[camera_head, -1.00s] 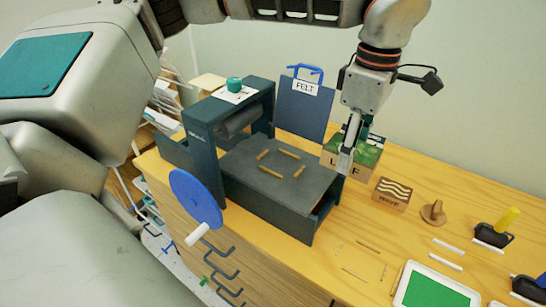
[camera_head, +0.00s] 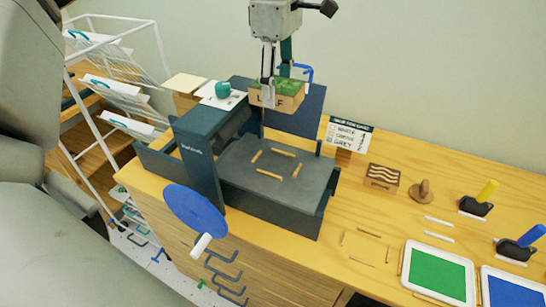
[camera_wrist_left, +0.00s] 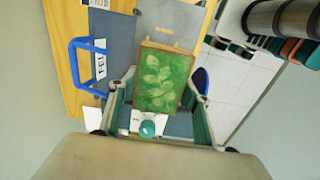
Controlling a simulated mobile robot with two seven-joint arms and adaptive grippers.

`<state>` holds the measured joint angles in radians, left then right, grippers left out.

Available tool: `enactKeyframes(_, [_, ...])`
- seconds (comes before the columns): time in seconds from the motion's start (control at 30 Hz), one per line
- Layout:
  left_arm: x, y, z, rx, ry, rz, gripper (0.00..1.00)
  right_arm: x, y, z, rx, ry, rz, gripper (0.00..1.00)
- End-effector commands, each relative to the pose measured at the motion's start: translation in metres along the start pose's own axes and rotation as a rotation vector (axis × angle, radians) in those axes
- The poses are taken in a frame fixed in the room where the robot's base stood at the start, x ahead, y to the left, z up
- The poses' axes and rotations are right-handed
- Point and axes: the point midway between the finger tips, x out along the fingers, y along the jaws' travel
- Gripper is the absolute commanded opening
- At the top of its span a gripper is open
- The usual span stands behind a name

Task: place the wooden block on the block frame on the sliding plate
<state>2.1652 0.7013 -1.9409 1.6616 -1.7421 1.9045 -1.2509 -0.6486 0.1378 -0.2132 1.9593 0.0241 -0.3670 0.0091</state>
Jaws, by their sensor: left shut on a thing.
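The wooden block (camera_head: 277,99) has a green leaf-patterned top and "LEAF" lettering on its side. My left gripper (camera_head: 268,78) is shut on it and holds it raised near the far edge of the sliding plate. In the left wrist view the block's green face (camera_wrist_left: 163,82) lies between the two fingers. The sliding plate (camera_head: 310,187) is a dark grey slab on the press. The block frame (camera_head: 283,152), several thin wooden strips around a bare square, lies on it. The frame's middle is empty. My right gripper is out of view.
The press roller housing (camera_head: 205,125) and blue handwheel (camera_head: 195,211) are left of the plate. A wave block (camera_head: 382,176), a brown knobbed piece (camera_head: 422,190) and a green tray (camera_head: 438,274) are on the right.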

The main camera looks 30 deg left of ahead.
Motion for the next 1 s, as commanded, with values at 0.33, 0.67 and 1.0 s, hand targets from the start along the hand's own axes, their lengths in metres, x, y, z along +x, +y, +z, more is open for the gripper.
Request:
enactKeyframes(0.33, [0.086, -0.002, 0.000, 0.001, 0.001, -0.006, 0.22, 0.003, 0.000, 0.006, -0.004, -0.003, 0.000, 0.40])
enactKeyframes(0.67, [0.143, -0.001, 0.000, 0.000, 0.000, -0.002, 0.22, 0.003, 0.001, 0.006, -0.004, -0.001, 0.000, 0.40])
enactKeyframes(1.0, [0.174, -0.001, 0.000, 0.001, 0.001, -0.003, 0.22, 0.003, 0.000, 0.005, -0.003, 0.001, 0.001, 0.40])
